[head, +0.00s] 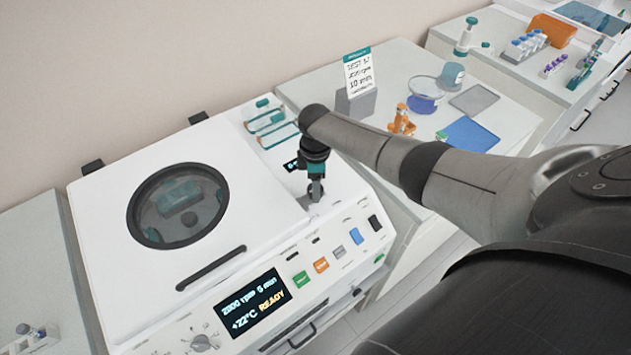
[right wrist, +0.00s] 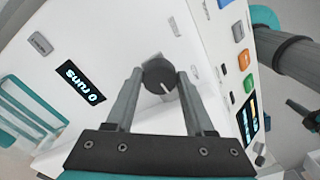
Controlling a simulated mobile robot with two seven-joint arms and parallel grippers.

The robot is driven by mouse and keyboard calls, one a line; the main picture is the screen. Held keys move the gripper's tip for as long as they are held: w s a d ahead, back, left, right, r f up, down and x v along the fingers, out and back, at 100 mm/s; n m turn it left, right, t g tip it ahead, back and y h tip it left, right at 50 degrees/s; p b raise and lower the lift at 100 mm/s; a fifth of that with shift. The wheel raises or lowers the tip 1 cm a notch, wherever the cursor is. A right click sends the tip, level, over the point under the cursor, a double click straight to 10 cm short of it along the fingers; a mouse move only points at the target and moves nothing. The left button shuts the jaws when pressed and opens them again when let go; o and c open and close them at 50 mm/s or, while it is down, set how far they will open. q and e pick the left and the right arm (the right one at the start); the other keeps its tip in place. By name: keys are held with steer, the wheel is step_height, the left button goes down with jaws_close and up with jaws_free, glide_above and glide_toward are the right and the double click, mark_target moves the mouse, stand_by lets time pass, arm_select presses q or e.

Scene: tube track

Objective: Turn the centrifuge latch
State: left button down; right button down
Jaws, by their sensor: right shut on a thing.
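The centrifuge (head: 262,215) is a white box with a closed lid and a round dark window (head: 178,205). Its latch, a dark round knob with a white line (right wrist: 158,75), is on the white top beside the lid. My right gripper (head: 315,190) points down over the top, right of the lid. In the right wrist view its two fingers (right wrist: 160,88) are on either side of the knob and shut on it. In the head view the knob is mostly hidden by the gripper. My left gripper is not in view.
The front panel has a lit screen (head: 254,303) reading READY, and coloured buttons (head: 321,265). A teal rack (head: 270,125) is behind the gripper. A sign (head: 358,72), an orange object (head: 402,120) and a blue mat (head: 470,135) are on the bench behind my right arm.

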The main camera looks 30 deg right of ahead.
steer(key=shift+d+m, duration=0.15)
steer(key=shift+m, duration=0.35)
steer(key=shift+c, duration=1.3)
jaws_free()
steer(key=shift+r, duration=0.1)
step_height(320, 180, up, 15)
steer(key=p, duration=0.1)
steer(key=shift+p, duration=0.35)
